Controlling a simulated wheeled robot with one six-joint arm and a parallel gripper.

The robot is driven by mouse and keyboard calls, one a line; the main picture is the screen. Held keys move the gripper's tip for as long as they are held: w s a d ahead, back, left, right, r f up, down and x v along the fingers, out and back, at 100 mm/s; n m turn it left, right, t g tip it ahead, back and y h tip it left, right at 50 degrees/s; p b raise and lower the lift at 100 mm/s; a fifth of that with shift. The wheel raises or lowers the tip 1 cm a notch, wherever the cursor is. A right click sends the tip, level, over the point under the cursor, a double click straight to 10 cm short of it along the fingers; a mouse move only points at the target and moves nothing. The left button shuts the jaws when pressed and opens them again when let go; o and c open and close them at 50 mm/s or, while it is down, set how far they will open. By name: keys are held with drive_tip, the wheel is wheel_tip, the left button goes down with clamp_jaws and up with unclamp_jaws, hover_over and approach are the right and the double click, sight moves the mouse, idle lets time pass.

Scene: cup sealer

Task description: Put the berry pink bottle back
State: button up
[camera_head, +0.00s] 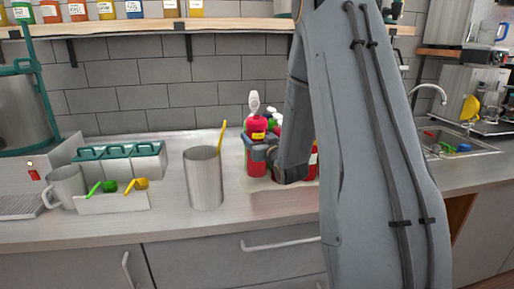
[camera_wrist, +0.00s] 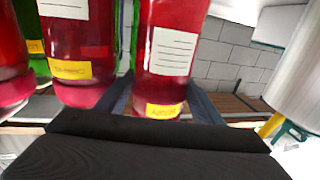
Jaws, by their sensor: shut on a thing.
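A pinkish-red bottle (camera_head: 256,159) with a white pump top and a small yellow tag is at the back of the counter, right of the metal cup. My gripper (camera_head: 262,156) is shut around it, with one finger on each side. In the wrist view, which looks upside down, the bottle (camera_wrist: 168,60) stands between my gripper's fingers (camera_wrist: 160,103), with a white label and a yellow tag. The tag's writing is too small to read. Whether the bottle's base touches the counter is unclear.
Other red bottles (camera_wrist: 75,50) and a green bottle (camera_wrist: 32,45) stand close beside the held one. A metal cup (camera_head: 204,180) with a yellow stick is to its left. A sink (camera_head: 459,147) is at the right. Bare counter (camera_head: 225,220) lies in front.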

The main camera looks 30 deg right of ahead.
drive_tip(key=shift+f+p, duration=0.6)
drive_tip(key=shift+f, duration=1.45)
drive_tip(key=o, duration=1.2)
drive_tip(key=shift+f, duration=0.1)
